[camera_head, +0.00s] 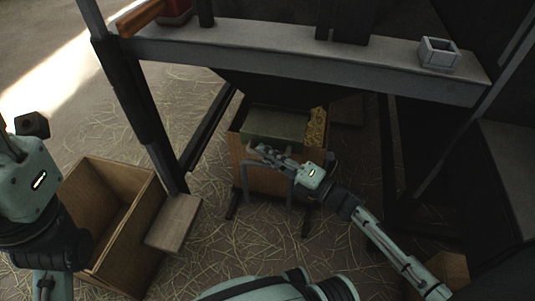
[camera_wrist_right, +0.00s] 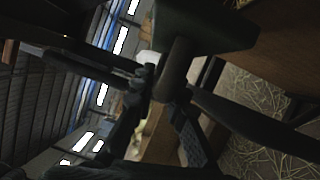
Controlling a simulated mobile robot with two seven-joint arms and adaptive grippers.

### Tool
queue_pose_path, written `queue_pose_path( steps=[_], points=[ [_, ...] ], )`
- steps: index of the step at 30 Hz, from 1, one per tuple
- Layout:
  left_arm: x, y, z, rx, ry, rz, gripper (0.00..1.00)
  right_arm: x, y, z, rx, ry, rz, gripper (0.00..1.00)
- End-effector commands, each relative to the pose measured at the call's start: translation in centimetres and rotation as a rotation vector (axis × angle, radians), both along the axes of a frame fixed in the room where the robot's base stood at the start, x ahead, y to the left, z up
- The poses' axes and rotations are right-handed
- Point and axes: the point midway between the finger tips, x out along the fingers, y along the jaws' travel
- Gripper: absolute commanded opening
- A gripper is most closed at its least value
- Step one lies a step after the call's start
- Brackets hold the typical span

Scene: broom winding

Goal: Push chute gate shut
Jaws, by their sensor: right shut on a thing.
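The chute gate appears to be the grey-green slab (camera_head: 275,125) over the wooden chute box (camera_head: 240,165) under the frame. Yellow grain-like material (camera_head: 317,125) shows beside its right end. My right gripper (camera_head: 264,154) is at the slab's front edge. In the right wrist view, the dark green slab (camera_wrist_right: 215,25) has a round handle (camera_wrist_right: 176,68), and my right gripper (camera_wrist_right: 168,98) is shut on it. The handle's far side is hidden by the fingers. My left arm is at the left edge; its gripper (camera_head: 32,125) shows only in part, and its opening is unclear.
A grey beam (camera_head: 290,60) crosses above the box, with dark posts on both sides. A small grey square holder (camera_head: 438,53) sits on the beam. An open cardboard-coloured box (camera_head: 115,175) stands at the left. Straw covers the floor.

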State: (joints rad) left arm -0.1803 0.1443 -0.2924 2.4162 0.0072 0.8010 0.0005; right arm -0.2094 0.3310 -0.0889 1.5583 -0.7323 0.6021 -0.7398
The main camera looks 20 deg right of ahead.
Motion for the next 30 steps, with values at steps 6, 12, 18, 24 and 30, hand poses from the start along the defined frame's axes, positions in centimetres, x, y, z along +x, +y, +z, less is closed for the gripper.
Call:
queue_pose_path(
  steps=[6, 12, 18, 24, 30],
  points=[
    [-0.1, 0.0, 0.1, 0.002, -0.005, 0.000, 0.38, 0.3, -0.3, 0.1, -0.002, 0.000, -0.012, 0.34],
    [0.0, 0.0, 0.1, 0.003, -0.004, 0.001, 0.38, 0.3, -0.2, 0.1, -0.002, 0.000, -0.008, 0.34],
    [0.1, 0.0, -0.2, 0.006, 0.008, 0.000, 0.38, -0.6, -0.7, -0.1, -0.001, 0.001, -0.007, 0.34],
    [0.1, 0.0, -0.1, 0.003, 0.005, 0.001, 0.38, -3.8, -2.8, -0.5, -0.003, 0.004, -0.009, 0.34],
    [0.0, 0.0, -0.1, 0.002, 0.003, 0.001, 0.38, -7.2, -5.2, -0.7, -0.004, 0.003, -0.009, 0.34]
  ],
)
